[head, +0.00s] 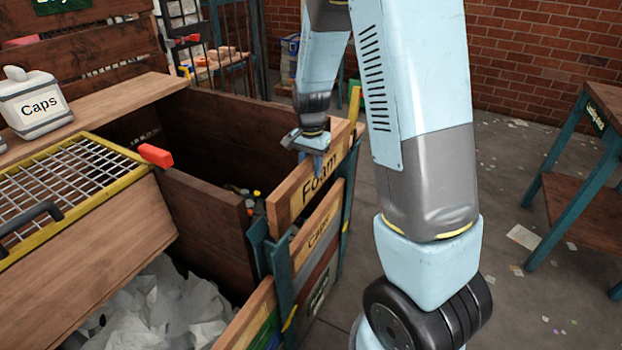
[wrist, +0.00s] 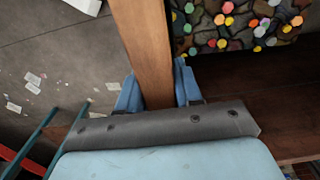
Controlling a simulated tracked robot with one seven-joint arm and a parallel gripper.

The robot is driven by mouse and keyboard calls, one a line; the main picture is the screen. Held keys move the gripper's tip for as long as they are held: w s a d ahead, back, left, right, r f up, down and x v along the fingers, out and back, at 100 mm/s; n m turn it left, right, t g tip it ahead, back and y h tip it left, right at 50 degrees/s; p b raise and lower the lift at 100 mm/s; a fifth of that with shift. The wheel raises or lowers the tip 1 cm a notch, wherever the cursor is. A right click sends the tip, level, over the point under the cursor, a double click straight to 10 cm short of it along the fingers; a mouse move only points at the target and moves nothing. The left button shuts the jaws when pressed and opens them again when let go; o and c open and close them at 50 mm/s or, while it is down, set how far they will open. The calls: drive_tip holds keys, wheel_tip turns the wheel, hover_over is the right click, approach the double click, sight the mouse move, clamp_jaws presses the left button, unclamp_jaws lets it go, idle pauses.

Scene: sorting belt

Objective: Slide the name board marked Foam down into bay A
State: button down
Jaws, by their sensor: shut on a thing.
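In the wrist view my blue fingers (wrist: 157,92) stand on either side of the board (wrist: 143,40). A Caps board (head: 316,236) sits just below it between teal posts (head: 281,272). I cannot tell whether the Foam board touches the Caps board or how deep it is in the slots. No bay A mark is readable.
Colourful bottle caps (wrist: 235,25) lie in the bay behind the board. A bay of white scrap (head: 165,310) is in front at left. A Caps jug (head: 37,103) and a yellow-framed grate (head: 70,185) are at left. A teal-legged table (head: 560,190) stands at right across open floor.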

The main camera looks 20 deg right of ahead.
wheel_tip(320, 180, up, 9)
idle(0.4)
drive_tip(key=shift+s+f, duration=0.1)
